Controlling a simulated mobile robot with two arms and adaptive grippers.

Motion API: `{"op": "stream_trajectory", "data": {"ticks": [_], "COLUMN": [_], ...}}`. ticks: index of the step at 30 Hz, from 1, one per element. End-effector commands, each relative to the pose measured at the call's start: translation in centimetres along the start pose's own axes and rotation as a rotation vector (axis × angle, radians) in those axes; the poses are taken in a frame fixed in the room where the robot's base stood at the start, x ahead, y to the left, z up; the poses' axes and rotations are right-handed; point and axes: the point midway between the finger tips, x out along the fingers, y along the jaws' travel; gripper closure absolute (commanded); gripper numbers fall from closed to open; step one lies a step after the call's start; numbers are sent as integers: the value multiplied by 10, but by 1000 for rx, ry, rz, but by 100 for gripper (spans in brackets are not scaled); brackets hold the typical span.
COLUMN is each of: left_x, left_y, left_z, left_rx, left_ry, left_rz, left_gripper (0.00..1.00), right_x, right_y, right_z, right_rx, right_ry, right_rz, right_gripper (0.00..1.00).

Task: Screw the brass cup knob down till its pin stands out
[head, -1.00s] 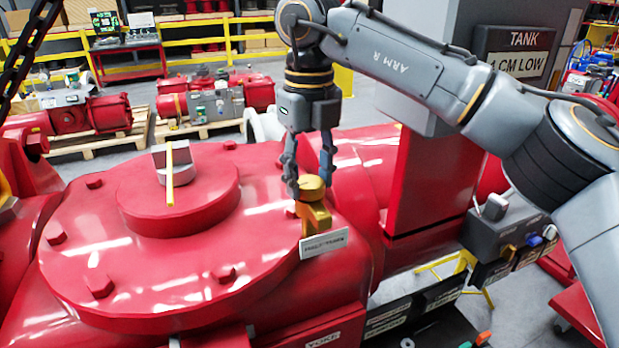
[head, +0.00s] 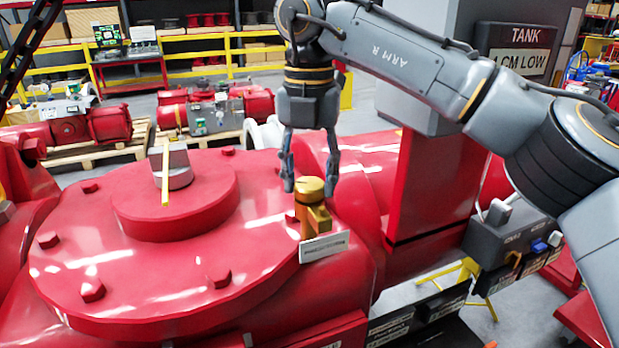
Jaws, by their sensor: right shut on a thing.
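The brass cup knob (head: 309,187) sits on top of a brass post (head: 316,215) at the right edge of the large red round cover. My right gripper (head: 310,184) comes down from above with one finger on each side of the knob and is shut on it. I cannot make out a pin standing out of the knob's top from here. My left gripper is not in view.
A white label plate (head: 324,246) stands in front of the post. A yellow pointer (head: 166,175) rises from the cover's centre, and several red bolts ring it. A red column (head: 437,185) and a grey control box (head: 505,232) lie to the right.

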Motion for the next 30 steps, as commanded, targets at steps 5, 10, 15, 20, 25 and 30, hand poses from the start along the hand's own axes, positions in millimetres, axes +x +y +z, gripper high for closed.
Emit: {"op": "stream_trajectory", "data": {"ticks": [5, 10, 15, 20, 25, 30], "left_x": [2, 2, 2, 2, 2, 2], "left_y": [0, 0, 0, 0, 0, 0], "left_z": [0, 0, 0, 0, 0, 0], "left_rx": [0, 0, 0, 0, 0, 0], "left_ry": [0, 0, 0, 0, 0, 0], "left_rz": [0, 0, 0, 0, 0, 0], "left_gripper": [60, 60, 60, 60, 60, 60], "right_x": [0, 0, -1, -1, 0, 0], "right_y": [0, 0, 0, 0, 0, 0], "right_z": [0, 0, 0, 0, 0, 0], "right_rx": [42, 56, 57, 56, 55, 55], "right_ry": [-2, -2, -2, -2, -1, -1], "right_rz": [1, 1, 1, 1, 1, 0], "right_gripper": [86, 86, 86, 53, 32, 32]}}
